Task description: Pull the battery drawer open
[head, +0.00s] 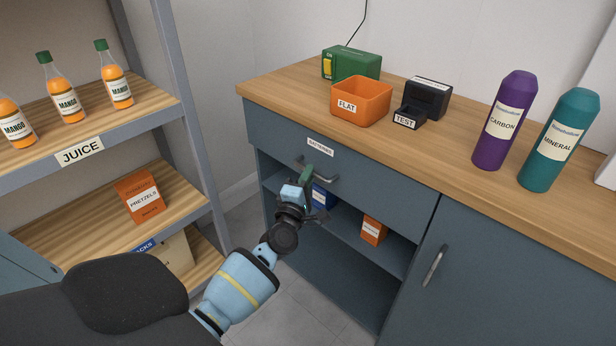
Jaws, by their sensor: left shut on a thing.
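The battery drawer (375,188) is the blue-grey front under the wooden counter, with a small white label (320,147) on it. It looks flush with the cabinet, with no gap visible at its top edge. Its dark bar handle (328,178) sits just below the label. My left gripper (307,176) reaches up from below and is shut on the left part of the handle, partly covering it. My right gripper is not in view.
On the counter (455,127) stand an orange FLAT bin (361,103), a black TEST box (428,98), a green device (352,64) and purple (504,120) and teal (559,140) bottles. An open shelf with boxes lies below the drawer. A juice rack (150,121) stands left.

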